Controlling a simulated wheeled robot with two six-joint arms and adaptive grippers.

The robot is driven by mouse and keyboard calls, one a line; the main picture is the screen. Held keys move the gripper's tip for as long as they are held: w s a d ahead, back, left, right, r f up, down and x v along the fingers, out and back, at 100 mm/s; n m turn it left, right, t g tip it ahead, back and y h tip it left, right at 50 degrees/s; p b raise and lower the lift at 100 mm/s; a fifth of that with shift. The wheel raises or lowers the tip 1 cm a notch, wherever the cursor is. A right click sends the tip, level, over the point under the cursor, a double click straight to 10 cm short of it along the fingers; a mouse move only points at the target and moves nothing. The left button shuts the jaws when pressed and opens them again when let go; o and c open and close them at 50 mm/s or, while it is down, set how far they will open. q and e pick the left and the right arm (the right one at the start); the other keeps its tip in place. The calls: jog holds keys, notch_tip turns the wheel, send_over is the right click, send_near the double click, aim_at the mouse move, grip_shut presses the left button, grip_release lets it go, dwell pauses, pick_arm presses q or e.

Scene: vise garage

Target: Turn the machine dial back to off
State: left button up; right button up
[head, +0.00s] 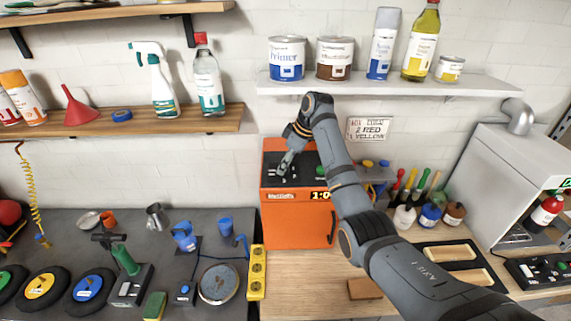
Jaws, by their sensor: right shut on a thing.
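The orange machine (298,222) stands at the back of the bench, with a black top panel (309,172) and a lit display (320,195) that reads about "1:0", partly covered by my arm. My right gripper (284,164) reaches down onto the left part of the black panel. It is shut on the dial there. The dial itself is mostly hidden by the fingers, so its setting cannot be read. Small light marks show on the panel beside the fingers. My left gripper is not in view.
A yellow power strip (257,272) lies left of the machine. Brushes and small jars (430,214) stand to the right. A shelf (400,86) with cans and bottles hangs above my right arm. The grey bench (215,250) holds wheels and tools.

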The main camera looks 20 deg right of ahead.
jog(key=n, duration=0.2)
jog(key=n+g, duration=0.1)
jog(key=n, duration=0.1)
jog(key=shift+f+g+y, duration=0.1)
jog(key=shift+g+y, duration=0.2)
jog(key=shift+w+n+g, duration=0.1)
jog(key=shift+n+g, duration=0.5)
jog(key=shift+n, duration=1.1)
jog(key=shift+f, duration=0.1)
jog(key=o, duration=1.1)
jog(key=shift+o, duration=0.2)
jog(key=shift+w, duration=0.1)
jog(key=v, duration=0.7)
jog(key=shift+d+r, duration=0.2)
jog(key=shift+r, duration=0.1)
